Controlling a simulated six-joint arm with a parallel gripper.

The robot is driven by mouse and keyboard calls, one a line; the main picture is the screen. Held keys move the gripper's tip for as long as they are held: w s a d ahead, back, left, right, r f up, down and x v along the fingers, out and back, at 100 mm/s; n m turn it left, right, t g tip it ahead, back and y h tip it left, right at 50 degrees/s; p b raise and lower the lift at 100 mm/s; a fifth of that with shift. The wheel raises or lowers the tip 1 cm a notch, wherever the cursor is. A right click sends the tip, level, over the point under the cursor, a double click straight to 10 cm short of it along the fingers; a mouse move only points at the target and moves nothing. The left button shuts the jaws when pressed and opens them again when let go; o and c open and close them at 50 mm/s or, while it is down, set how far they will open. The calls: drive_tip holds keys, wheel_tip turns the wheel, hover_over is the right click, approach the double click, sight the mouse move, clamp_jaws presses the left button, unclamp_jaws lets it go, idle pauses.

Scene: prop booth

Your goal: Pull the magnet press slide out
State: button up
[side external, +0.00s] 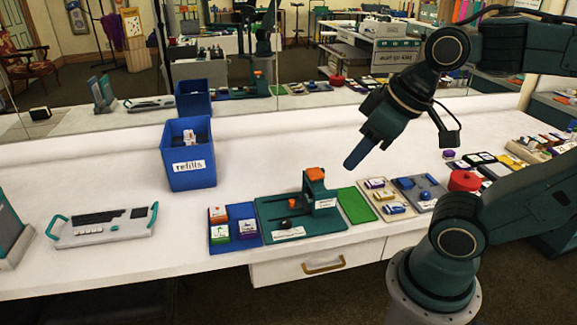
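The magnet press (313,192) stands on a dark green base board (325,226) near the table's front edge. It has a green upright body with an orange block on top. Dark rods and a black knob (284,223) show to the left of the upright, low over the board; they look like the slide, but how far out it sits is hard to tell. My gripper (353,163) hangs in the air above and to the right of the press, apart from it, its blue end pointing down and left. Its fingers cannot be told apart from this side.
A blue "refills" bin (188,170) stands behind left. Blue trays with small boxes (233,239) sit left of the press. A green mat (355,206), a beige tray (400,214) and a grey tray (430,202) lie to its right. A grey keyboard-like device (100,226) lies far left.

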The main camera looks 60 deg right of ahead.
drive_tip(key=shift+w+d, duration=0.15)
drive_tip(key=shift+w, duration=0.45)
drive_tip(key=n+g, duration=0.6)
drive_tip(key=n, duration=0.8)
hover_over(292, 200)
wheel_tip(292, 200, down, 17)
drive_tip(key=shift+w+d+f, duration=0.15)
drive_tip(key=shift+w+f, duration=0.05)
drive_tip(key=shift+f, duration=0.15)
wheel_tip(292, 200, down, 14)
drive_tip(key=shift+s+r, duration=0.15)
drive_tip(key=shift+r, duration=0.1)
clamp_jaws()
